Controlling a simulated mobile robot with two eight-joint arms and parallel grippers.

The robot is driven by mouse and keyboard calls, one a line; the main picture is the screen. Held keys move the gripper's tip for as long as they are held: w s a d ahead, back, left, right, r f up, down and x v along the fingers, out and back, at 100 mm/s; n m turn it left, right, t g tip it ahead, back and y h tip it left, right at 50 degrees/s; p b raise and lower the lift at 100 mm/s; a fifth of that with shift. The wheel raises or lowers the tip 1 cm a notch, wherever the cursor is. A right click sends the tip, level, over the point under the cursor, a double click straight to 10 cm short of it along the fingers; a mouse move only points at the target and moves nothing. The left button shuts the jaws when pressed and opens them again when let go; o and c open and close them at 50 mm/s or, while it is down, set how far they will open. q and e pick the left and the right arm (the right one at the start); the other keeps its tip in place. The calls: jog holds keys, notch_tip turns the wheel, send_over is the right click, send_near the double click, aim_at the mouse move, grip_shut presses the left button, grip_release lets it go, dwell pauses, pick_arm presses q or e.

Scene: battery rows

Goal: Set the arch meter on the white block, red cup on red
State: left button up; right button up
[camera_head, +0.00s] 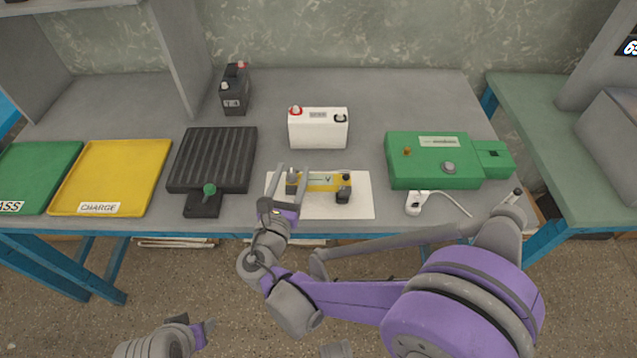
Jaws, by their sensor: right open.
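The arch meter (325,183), a yellow bar with a black cup (343,194) at its right end, lies on a white mat (360,207). Its left end is partly hidden by my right gripper, and I cannot make out a red cup. My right gripper (292,172) is open, with its fingers around or just above the meter's left end; contact cannot be told. The white block (318,131) stands upright behind the mat, with a red terminal (296,111) at left and a black one (340,118) at right. My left gripper (198,330) is low at bottom left, its jaws unclear.
A green box (430,165) and a small white device with a cable (417,204) are at right. A black ribbed plate (213,158) is left of the mat, with a dark battery (235,92) behind. Yellow (115,175) and green (35,175) trays lie far left.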

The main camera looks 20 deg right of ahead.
grip_shut()
dwell(1.3)
